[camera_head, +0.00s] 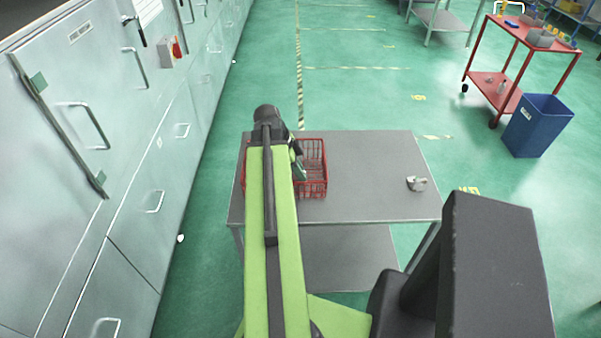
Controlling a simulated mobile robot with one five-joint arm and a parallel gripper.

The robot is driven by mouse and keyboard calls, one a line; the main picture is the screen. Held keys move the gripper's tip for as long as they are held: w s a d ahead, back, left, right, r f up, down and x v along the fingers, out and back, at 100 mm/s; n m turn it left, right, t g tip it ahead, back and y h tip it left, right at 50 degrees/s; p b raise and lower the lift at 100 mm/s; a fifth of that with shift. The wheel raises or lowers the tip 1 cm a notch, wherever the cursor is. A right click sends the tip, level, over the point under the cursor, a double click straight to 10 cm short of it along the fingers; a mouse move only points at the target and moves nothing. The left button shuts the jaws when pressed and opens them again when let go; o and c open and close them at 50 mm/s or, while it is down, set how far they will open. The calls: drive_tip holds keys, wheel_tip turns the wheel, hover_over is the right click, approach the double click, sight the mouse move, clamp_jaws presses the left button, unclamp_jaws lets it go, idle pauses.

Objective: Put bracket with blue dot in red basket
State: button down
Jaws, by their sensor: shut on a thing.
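The red basket (314,188) is a wire basket on the grey table, partly hidden behind my green arm. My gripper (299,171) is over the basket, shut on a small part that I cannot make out. I cannot tell whether this part carries a blue dot, or whether it touches the basket. A small grey casting (416,183) lies on the right side of the table, well apart from my gripper. No blue dot can be made out on it at this size.
The grey table (365,165) is clear between the basket and the casting. A blue bin (537,127) and a red cart (520,45) with parts on top stand at the back right. Grey cabinets (130,120) line the left. Green floor is open behind the table.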

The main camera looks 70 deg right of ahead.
drive_tip(key=shift+f, duration=0.2)
drive_tip(key=c, duration=1.5)
unclamp_jaws()
drive_tip(key=shift+r, duration=0.1)
drive_tip(key=p+v, duration=1.1)
drive_tip(key=v, duration=0.1)
drive_tip(key=shift+r, duration=0.15)
